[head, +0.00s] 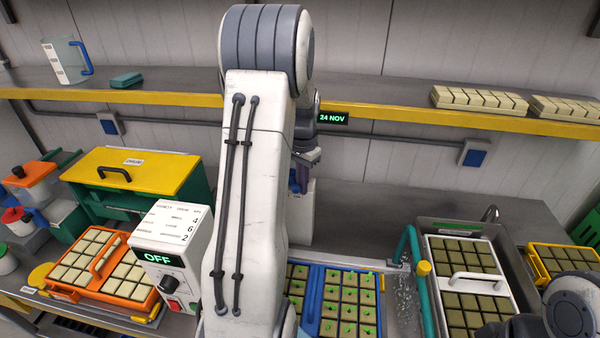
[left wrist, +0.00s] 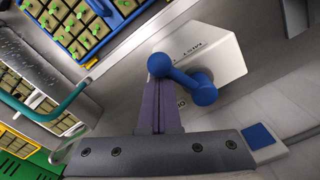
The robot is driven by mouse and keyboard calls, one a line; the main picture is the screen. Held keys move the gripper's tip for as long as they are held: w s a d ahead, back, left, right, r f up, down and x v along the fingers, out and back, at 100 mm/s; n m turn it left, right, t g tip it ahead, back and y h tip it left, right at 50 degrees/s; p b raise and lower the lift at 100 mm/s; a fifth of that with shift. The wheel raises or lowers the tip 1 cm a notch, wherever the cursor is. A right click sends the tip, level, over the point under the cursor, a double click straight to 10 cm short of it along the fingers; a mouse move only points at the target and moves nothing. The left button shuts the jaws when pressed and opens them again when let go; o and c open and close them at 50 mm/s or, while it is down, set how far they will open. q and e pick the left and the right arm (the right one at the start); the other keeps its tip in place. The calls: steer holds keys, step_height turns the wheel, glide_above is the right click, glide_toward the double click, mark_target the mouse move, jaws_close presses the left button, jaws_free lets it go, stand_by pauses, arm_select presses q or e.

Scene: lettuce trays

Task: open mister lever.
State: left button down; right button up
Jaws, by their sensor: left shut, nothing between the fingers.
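The mister is a white box marked MIST (left wrist: 215,55) with a blue lever (left wrist: 190,82) in the left wrist view. The lever has two round knobs joined by a bar. My left gripper (left wrist: 158,100) is shut and empty, its purple fingertips right by the lever's outer knob; I cannot tell if they touch. In the head view my left gripper (head: 303,180) is mostly behind my own arm, in front of the mister (head: 301,215), and the lever is largely hidden. My right gripper is not in view.
A blue tray (head: 311,305) of seedling plugs sits below the arm. Water falls by a teal pipe (head: 413,250) beside a sink (head: 437,222) holding a white-handled tray. An OFF control box (head: 170,245), an orange tray (head: 123,245) and a yellow-lidded box (head: 140,168) stand left.

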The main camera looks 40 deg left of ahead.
arm_select(q)
steer(key=shift+s+f, duration=0.25)
steer(key=shift+s, duration=0.15)
steer(key=shift+s+a, duration=0.3)
steer(key=shift+s, duration=0.25)
steer(key=r+p, duration=0.2)
steer(key=r, duration=0.1)
steer(key=r+p, duration=0.3)
steer(key=shift+w+r+p, duration=0.2)
steer(key=shift+r+p, duration=0.05)
steer(key=shift+p, duration=0.05)
